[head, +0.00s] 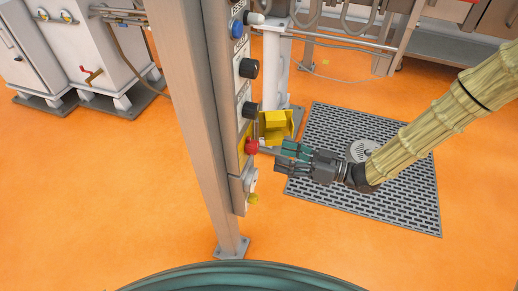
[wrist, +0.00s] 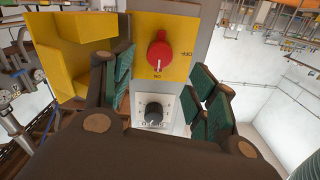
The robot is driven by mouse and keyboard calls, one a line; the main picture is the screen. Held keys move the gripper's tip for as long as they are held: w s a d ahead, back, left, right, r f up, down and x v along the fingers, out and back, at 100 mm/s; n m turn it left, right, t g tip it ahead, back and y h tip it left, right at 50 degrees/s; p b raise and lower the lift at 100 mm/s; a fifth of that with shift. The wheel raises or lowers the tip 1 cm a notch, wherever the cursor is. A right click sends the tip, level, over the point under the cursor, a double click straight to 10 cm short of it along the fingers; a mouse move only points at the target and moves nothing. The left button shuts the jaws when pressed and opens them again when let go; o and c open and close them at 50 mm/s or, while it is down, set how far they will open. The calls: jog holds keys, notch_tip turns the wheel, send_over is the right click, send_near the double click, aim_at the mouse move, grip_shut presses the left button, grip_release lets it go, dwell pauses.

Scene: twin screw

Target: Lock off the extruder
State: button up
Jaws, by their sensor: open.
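A red rotary switch (head: 251,147) sits on a yellow plate (wrist: 184,24) on the post's control column. In the wrist view the red switch (wrist: 158,52) stands out, with ON and OFF lettering below it and to its right. I cannot tell its setting for sure. My gripper (head: 283,158) is open and empty, just right of the switch. In the wrist view its green-padded fingers (wrist: 163,85) are spread to either side, apart from the switch. An open yellow box-like guard (head: 276,125) is above the gripper; it also shows in the wrist view (wrist: 65,55).
The control column is on a steel post (head: 190,100). Black knobs (head: 248,68) and a blue button (head: 237,29) are higher up. A black dial (wrist: 154,113) shows below the switch in the wrist view. A floor grate (head: 405,205) lies under my arm. Orange floor is clear at left.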

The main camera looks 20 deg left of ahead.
aim_at(257, 150)
jog(key=a, duration=0.8)
jog(key=shift+w, duration=0.1)
jog(key=c, duration=1)
